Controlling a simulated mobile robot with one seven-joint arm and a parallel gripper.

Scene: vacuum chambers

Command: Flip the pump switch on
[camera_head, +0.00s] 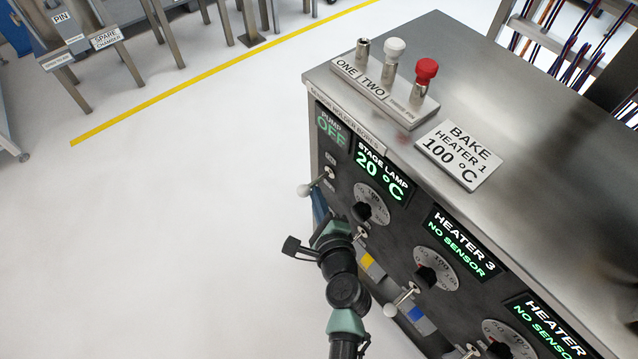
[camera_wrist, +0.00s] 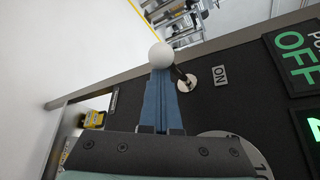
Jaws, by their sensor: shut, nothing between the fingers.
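The pump switch (camera_head: 306,190) is a metal lever with a white ball tip on the cabinet's dark front panel, below the pump display (camera_head: 331,131), which reads OFF in green. In the wrist view the switch's white ball (camera_wrist: 161,55) is right at the ends of my blue fingers, and its lever runs to a round base beside an ON label (camera_wrist: 220,75). My gripper (camera_head: 319,198) is shut and empty, just below the lever; it also shows in the wrist view (camera_wrist: 158,78). Whether the fingertips touch the ball, I cannot tell.
More levers, dials and heater displays continue to the lower right. Red and white capped posts and a bake sign (camera_head: 458,153) stand on the cabinet top (camera_head: 540,120). The floor at left is clear.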

